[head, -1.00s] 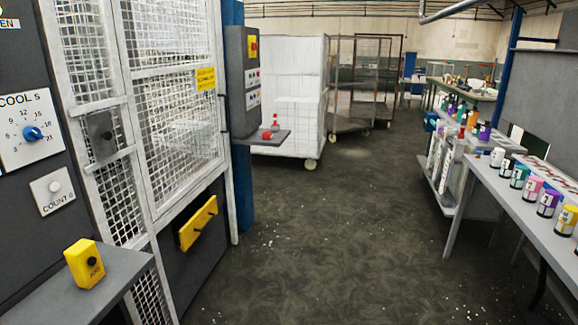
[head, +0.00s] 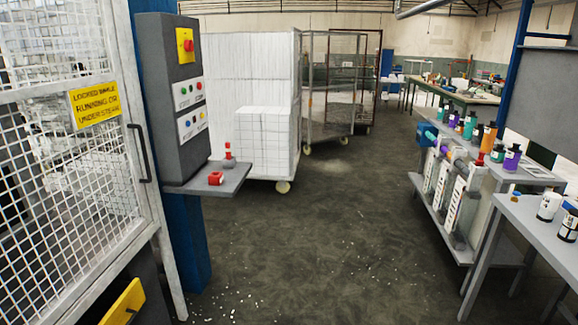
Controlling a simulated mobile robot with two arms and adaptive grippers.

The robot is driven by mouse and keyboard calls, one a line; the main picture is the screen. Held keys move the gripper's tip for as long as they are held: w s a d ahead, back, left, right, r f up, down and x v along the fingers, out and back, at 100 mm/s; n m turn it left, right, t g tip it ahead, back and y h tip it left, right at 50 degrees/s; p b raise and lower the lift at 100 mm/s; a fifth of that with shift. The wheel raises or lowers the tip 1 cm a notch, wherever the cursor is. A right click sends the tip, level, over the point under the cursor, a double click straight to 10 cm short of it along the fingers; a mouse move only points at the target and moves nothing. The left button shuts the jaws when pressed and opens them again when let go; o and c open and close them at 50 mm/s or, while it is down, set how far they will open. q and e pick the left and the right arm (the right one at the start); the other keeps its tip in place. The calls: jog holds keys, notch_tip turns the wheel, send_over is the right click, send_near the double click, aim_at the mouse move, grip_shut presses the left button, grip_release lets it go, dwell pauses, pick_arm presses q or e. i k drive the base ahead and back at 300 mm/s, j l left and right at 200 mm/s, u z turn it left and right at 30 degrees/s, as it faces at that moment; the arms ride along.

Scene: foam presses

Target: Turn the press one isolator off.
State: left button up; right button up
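A grey control cabinet (head: 168,95) stands on a blue post beyond the mesh gate at the left. Near its top is a yellow plate with a red knob (head: 187,46), which looks like an isolator switch. The knob is too small to read its setting, and no label naming the press is legible. Below it are two white button plates, the upper with green and red buttons (head: 188,92) and the lower with several coloured ones (head: 192,124). Neither of my grippers is in view.
A grey shelf (head: 212,185) juts out below the cabinet, holding a small red item (head: 216,179) and a red-topped item (head: 229,161). The mesh gate (head: 70,170) has a yellow sign. White blocks fill a trolley (head: 265,100). Benches (head: 530,220) line the right; the middle floor is clear.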

aim_at(189, 45)
jog(key=i+u, duration=0.25)
jog(key=i, duration=0.35)
jog(key=i+u, duration=0.2)
jog(key=i, duration=0.4)
jog(key=i+l+u, duration=0.25)
jog(key=i, duration=0.3)
